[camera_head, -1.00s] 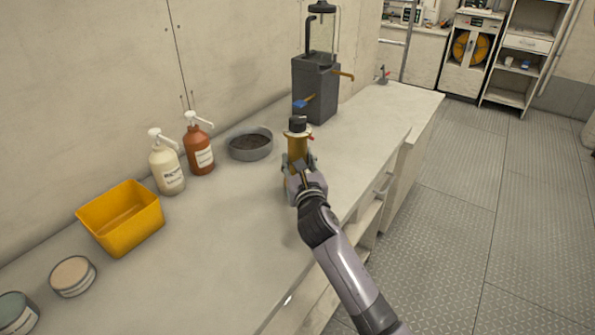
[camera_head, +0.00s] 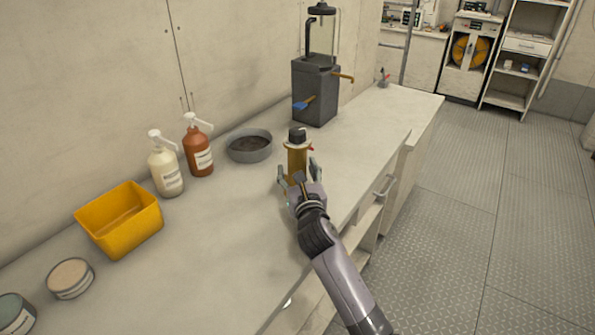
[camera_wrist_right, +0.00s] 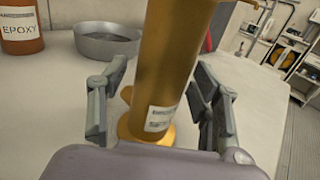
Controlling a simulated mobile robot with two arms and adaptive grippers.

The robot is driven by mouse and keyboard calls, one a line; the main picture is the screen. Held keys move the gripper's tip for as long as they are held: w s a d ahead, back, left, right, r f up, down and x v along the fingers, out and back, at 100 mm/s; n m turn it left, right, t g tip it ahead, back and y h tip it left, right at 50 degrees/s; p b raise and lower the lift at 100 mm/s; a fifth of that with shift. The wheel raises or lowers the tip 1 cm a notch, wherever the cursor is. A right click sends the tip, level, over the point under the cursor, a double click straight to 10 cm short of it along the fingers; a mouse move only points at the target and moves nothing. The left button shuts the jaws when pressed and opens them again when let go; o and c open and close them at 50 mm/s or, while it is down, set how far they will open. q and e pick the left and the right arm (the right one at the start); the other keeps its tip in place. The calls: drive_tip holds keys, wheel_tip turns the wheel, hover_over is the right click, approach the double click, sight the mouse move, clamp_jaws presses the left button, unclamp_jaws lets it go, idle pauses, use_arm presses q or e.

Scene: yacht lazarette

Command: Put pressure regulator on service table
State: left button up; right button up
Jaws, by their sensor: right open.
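The pressure regulator (camera_head: 297,157) is a brass-coloured cylinder with a dark cap and a small red part at its side. It stands upright on the pale countertop (camera_head: 230,240), which may be the service table. My right gripper (camera_head: 297,174) is open, with its fingers on either side of the regulator's lower part. In the right wrist view the brass body (camera_wrist_right: 172,65) rises between the two spread fingers, with a visible gap on each side. Its flanged base rests on the surface, and its top is out of that view. My left gripper is not in view.
A grey round dish (camera_head: 250,146), an orange-brown epoxy bottle (camera_head: 198,150), a cream pump bottle (camera_head: 166,168) and a yellow bin (camera_head: 120,218) stand along the wall side. A dark grey box device (camera_head: 316,92) stands behind the regulator. Countertop around the regulator is clear.

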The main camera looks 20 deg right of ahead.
drive_tip(key=shift+r, duration=0.15)
drive_tip(key=s, duration=0.4)
drive_tip(key=s+a, duration=0.1)
drive_tip(key=s, duration=0.7)
drive_tip(key=shift+a, duration=0.25)
